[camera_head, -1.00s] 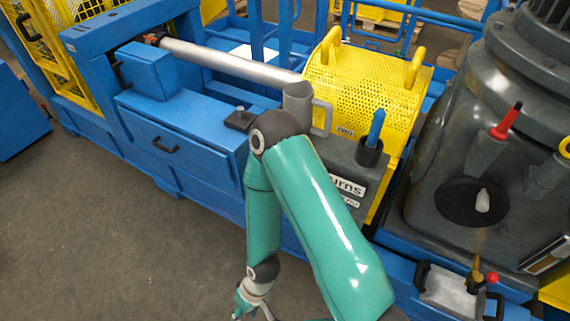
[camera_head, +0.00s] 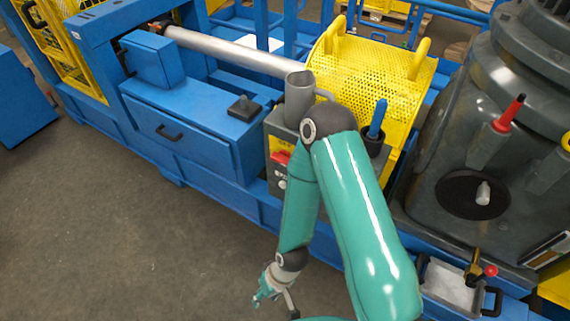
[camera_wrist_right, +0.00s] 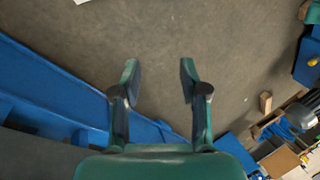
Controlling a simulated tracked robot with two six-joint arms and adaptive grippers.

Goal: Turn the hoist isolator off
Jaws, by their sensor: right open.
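My right gripper (camera_head: 271,288) hangs low over the bare floor in front of the blue machine frame, at the bottom middle of the head view. In the right wrist view its two fingers (camera_wrist_right: 158,78) are spread, with only floor between them. I cannot pick out a hoist isolator for certain. A red part (camera_head: 281,158) shows on the front of the grey gearbox housing (camera_head: 276,178), above and apart from the gripper. My right arm hides much of that housing. My left gripper is not in view.
A large grey machine (camera_head: 480,140) and a metal tray (camera_head: 450,288) are at right. The floor at lower left is clear.

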